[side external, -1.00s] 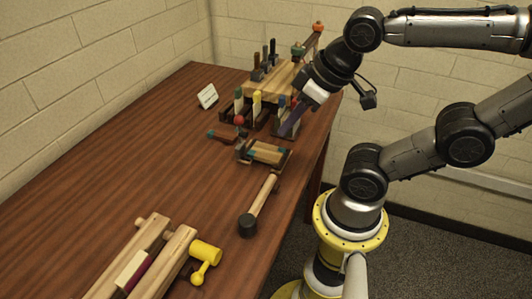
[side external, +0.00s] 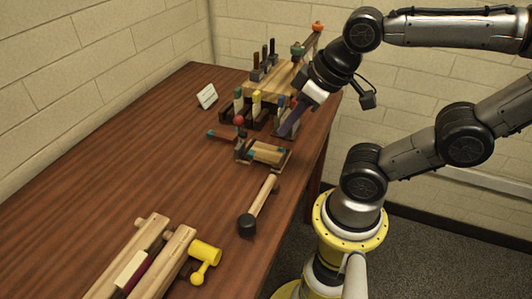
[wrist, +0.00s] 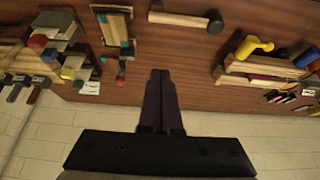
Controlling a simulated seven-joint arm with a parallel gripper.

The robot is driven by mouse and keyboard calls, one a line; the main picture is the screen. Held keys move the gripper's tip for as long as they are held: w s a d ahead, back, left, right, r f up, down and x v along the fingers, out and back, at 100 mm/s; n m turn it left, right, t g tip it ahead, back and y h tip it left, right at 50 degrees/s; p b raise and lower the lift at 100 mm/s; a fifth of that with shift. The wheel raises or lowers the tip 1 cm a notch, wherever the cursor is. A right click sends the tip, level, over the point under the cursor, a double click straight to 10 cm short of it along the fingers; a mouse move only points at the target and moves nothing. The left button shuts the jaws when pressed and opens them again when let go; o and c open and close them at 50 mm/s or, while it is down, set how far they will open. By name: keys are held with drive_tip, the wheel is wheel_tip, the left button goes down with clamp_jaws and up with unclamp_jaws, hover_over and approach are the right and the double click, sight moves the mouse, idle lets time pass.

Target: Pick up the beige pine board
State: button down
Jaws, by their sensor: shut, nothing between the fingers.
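A light tan wooden board (side external: 267,153) with teal marks at its ends lies on a dark holder on the right half of the table; it also shows in the wrist view (wrist: 116,27) at the upper left. A pale cream piece (side external: 131,270) lies between two wooden beams at the table's front left. I cannot tell for certain which of these is the beige pine board. My gripper (side external: 287,129) points down near the table's right edge, behind the tan board and apart from it. In the wrist view its dark fingers (wrist: 160,76) are together and empty.
A rack of tools with coloured handles (side external: 257,97) crowds the back beside my gripper. A white card (side external: 208,97) stands at the back left. The table's left middle is clear.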

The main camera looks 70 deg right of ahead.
unclamp_jaws()
idle(0.4)
drive_tip(key=g, duration=0.6)
hover_over(268, 152)
wheel_tip(268, 152, down, 5)
drive_tip(key=f, duration=0.8)
drive_tip(key=shift+w+d+f, duration=0.1)
drive_tip(key=shift+d+f, duration=0.1)
drive_tip(key=shift+d, duration=0.05)
drive_tip(key=shift+a+f, duration=0.2)
drive_tip(key=shift+f, duration=2.55)
